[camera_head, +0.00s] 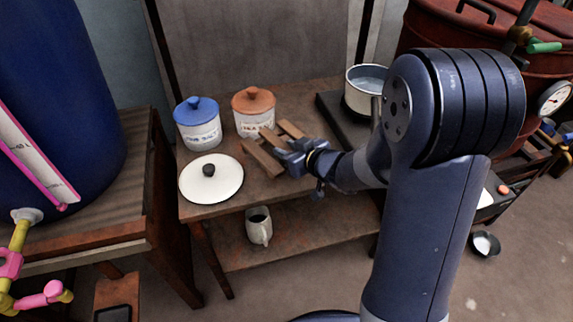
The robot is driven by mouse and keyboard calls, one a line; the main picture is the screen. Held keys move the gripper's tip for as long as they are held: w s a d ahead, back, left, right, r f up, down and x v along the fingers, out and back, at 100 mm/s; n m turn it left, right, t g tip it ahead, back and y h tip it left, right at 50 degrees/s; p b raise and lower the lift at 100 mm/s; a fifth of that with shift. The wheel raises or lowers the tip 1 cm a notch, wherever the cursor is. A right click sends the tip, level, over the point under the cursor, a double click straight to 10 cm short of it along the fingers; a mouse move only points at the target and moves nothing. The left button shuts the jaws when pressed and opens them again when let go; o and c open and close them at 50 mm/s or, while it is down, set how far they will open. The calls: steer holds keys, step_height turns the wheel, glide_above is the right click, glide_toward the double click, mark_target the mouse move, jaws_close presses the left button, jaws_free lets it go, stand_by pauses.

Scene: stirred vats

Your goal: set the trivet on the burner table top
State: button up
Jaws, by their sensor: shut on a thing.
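The trivet (262,159) is made of brown wooden bars and is at the middle of the burner table top (205,212). My gripper (284,154) is shut on the trivet from its right side, and the fingers hide part of it. I cannot tell whether the trivet touches the table top or is held just above it.
A blue-lidded jar (198,124) and an orange-lidded jar (253,110) stand behind the trivet. A white lid (211,179) lies at the left. A pot (365,89) of liquid sits on a dark burner (338,120). A mug (259,226) stands on the lower shelf (300,243).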

steer(key=shift+f+b, duration=0.75)
steer(key=shift+f, duration=1.65)
steer(key=shift+f, duration=0.15)
steer(key=o, duration=1.1)
steer(key=shift+c, duration=0.2)
steer(key=shift+r, duration=0.25)
steer(key=p+v, duration=0.2)
steer(key=v, duration=1)
